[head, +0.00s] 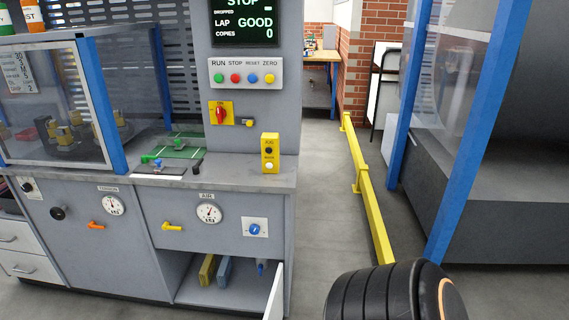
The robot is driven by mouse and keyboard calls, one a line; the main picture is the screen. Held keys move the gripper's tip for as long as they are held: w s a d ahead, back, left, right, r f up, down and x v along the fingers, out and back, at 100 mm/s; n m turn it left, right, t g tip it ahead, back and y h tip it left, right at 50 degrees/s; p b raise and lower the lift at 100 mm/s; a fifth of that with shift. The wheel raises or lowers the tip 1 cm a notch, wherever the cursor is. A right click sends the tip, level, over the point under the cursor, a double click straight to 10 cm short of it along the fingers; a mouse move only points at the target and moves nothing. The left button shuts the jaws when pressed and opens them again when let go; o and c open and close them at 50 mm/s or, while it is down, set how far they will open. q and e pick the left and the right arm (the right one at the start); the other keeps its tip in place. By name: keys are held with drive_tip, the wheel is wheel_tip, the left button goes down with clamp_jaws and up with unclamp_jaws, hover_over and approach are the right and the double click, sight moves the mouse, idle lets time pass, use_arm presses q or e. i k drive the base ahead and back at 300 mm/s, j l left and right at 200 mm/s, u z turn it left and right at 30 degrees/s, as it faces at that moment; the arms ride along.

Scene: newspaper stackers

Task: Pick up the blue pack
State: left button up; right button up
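The blue pack (224,271) stands upright inside the open lower compartment of the grey machine cabinet. It is just right of a similar yellowish pack (208,269), and the two look close together. Nothing holds it. Neither of my grippers is in view. A black ribbed part of my own body shows at the bottom right, well to the right of the compartment.
A white compartment door (274,296) stands open on the right of the opening. A blue-tipped item (260,268) hangs inside near it. A yellow floor rail (368,190) and a blue post (478,130) stand to the right. Grey floor between is clear.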

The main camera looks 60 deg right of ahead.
sight(223, 273)
drive_tip(key=z, duration=1.8)
